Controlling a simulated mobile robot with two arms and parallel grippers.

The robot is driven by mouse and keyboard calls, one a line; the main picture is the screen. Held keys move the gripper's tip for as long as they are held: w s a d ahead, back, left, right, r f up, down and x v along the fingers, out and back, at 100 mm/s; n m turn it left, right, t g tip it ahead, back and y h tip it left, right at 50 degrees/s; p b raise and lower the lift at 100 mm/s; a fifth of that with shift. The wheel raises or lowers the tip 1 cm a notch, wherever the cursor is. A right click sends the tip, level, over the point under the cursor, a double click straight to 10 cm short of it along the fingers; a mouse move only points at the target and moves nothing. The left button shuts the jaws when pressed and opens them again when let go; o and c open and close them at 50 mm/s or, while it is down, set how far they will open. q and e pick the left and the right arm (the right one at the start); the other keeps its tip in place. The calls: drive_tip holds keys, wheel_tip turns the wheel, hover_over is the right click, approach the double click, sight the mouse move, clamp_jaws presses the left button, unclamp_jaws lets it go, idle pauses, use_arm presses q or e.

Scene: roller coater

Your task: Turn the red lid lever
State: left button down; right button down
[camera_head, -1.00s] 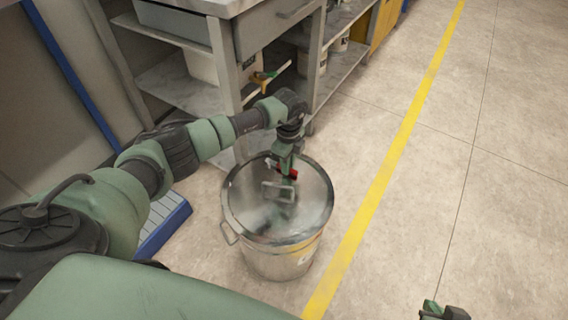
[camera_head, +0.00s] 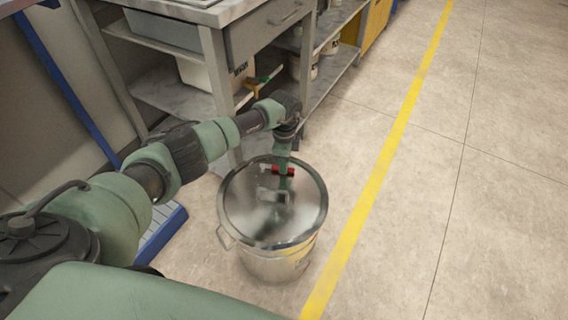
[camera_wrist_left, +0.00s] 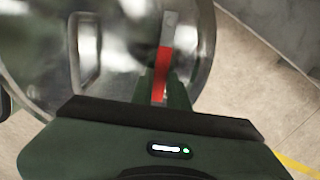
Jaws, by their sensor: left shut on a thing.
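A round steel drum with a shiny metal lid (camera_head: 240,205) stands on the floor in the middle of the head view. The red lid lever (camera_head: 290,171) lies near the lid's far edge, roughly crosswise in that view. My left gripper (camera_head: 281,168) reaches down from above and is shut on the lever. In the left wrist view the red lever (camera_wrist_left: 163,68) runs up from between the fingers (camera_wrist_left: 162,97), with a grey end beyond it. The lid's metal handle (camera_wrist_left: 86,48) is beside it, not held. My right gripper is out of view.
A grey workbench with shelves (camera_head: 208,62) stands just behind the drum, holding white tubs (camera_head: 205,76). A blue-edged platform (camera_head: 160,232) lies left of the drum. The floor right of the yellow line (camera_head: 385,160) is clear.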

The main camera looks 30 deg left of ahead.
use_arm(q)
drive_tip(key=c, duration=1.4)
unclamp_jaws()
drive_tip(key=shift+o, duration=0.2)
drive_tip(key=shift+r, duration=0.1)
